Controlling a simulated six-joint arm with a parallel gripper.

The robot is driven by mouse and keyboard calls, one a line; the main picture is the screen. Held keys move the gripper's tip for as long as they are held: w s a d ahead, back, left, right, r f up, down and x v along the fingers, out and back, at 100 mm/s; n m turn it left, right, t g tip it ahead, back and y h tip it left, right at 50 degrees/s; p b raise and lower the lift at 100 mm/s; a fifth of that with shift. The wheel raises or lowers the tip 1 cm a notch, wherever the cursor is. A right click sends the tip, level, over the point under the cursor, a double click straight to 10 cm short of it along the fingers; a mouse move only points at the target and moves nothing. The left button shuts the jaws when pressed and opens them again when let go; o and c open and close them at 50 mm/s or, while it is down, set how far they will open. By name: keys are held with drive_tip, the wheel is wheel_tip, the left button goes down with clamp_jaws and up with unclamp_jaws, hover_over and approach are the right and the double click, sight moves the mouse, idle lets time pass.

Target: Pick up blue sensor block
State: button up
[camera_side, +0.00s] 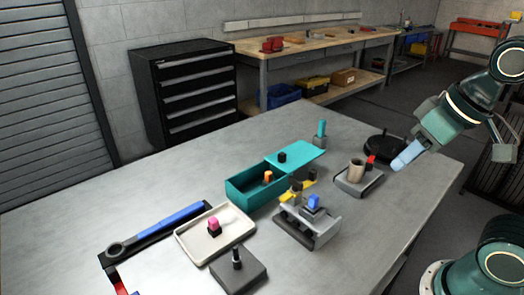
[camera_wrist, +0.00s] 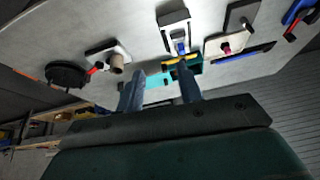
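The blue sensor block (camera_side: 314,201) sits upright on top of a grey metal fixture (camera_side: 322,229) near the middle of the table. In the wrist view the small blue block (camera_wrist: 181,47) shows at the near end of the pale fixture (camera_wrist: 173,18), beyond my fingertips. My gripper (camera_side: 396,165) is up in the air at the right of the side view, well apart from the block. In the wrist view my gripper (camera_wrist: 162,77) has its two fingers spread with nothing between them.
A teal open box (camera_side: 252,192) stands behind the fixture. A beige tray (camera_side: 190,240) with a pink piece and a dark block (camera_side: 238,272) lie left. A grey stand with a tan cup (camera_side: 356,170) and a black round base (camera_side: 385,148) stand right. The front right tabletop is clear.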

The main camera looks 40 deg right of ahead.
drive_tip(key=w+a+f+m+g, duration=0.2)
drive_tip(key=w+m+g, duration=0.15)
drive_tip(key=w, duration=0.55)
drive_tip(key=m+g, duration=0.2)
drive_tip(key=m, duration=0.3)
hover_over(314, 196)
wheel_tip(314, 196, down, 6)
drive_tip(key=shift+f, duration=0.1)
drive_tip(key=shift+f, duration=0.15)
drive_tip(key=shift+f, duration=4.35)
drive_tip(key=shift+c, duration=0.3)
drive_tip(key=c, duration=0.7)
